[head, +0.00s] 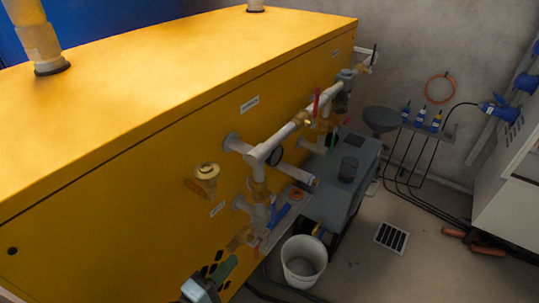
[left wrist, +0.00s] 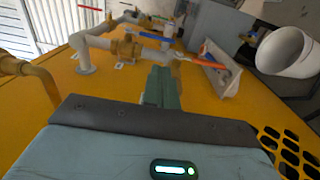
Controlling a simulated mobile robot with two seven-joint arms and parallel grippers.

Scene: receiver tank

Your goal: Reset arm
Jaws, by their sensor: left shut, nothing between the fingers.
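My left gripper (head: 232,261) shows at the bottom of the head view, low in front of the yellow tank housing (head: 110,190). Its green fingers are shut with nothing between them. In the left wrist view the closed fingers (left wrist: 164,75) point toward the white pipework (left wrist: 97,40) and a valve with a blue handle (left wrist: 148,35). The fingers appear apart from the pipes. The blue handle (head: 279,215) also shows in the head view, right of my left gripper. My right gripper is not visible.
A white bucket (head: 303,262) stands on the floor right of my left gripper. White pipes (head: 290,130) with a gauge (head: 274,156) stick out from the housing. A grey machine (head: 345,180) stands behind the bucket.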

